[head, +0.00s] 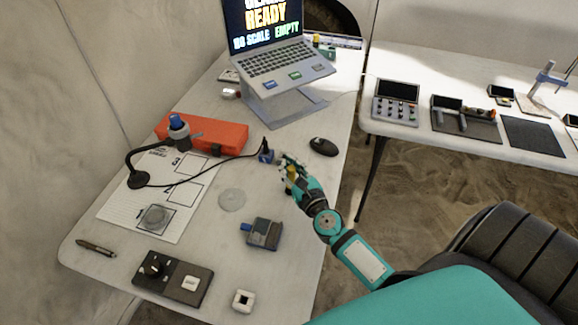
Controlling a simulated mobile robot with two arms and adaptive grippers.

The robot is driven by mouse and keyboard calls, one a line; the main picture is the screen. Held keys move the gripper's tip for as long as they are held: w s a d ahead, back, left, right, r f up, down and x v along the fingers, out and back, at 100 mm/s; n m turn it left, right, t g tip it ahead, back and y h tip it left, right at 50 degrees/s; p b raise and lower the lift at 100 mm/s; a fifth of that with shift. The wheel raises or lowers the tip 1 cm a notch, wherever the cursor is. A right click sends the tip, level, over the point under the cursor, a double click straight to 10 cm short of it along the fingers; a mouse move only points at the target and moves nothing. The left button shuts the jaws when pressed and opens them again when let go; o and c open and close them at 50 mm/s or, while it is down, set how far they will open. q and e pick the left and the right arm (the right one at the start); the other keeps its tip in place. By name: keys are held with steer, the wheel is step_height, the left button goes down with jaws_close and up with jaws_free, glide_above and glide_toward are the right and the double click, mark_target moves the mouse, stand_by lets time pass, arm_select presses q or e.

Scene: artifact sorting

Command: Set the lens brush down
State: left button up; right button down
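My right gripper (290,166) is over the right edge of the near table, with its arm coming in from the lower right. A small yellow piece (291,173) shows at its fingers. It may be part of the lens brush, but it is too small to be sure, and I cannot tell whether the fingers are shut on it. A small dark blue object (266,154) stands on the table just left of the fingers. My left gripper is out of view.
Around the gripper are a black mouse (323,147), an orange case (206,134), a laptop on a stand (275,62), a clear disc (232,200) and a grey-blue device (263,233). A dark pen-like object (97,248) lies front left. Bare tabletop (215,250) shows between things.

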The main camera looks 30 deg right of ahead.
steer(key=shift+f, duration=0.25)
steer(key=c, duration=1.4)
jaws_free()
steer(key=shift+r, duration=0.1)
steer(key=shift+r, duration=0.1)
steer(key=shift+r, duration=0.15)
steer(key=shift+s+a+r+b, duration=0.1)
steer(key=shift+s+a+b, duration=0.3)
steer(key=shift+s, duration=1.6)
steer(key=shift+s+a+b, duration=0.15)
steer(key=shift+s+b, duration=0.45)
steer(key=shift+s, duration=1.4)
steer(key=shift+s+a+r+b, duration=0.1)
steer(key=shift+s+a+b, duration=0.3)
steer(key=shift+s, duration=1.6)
steer(key=shift+d, duration=0.15)
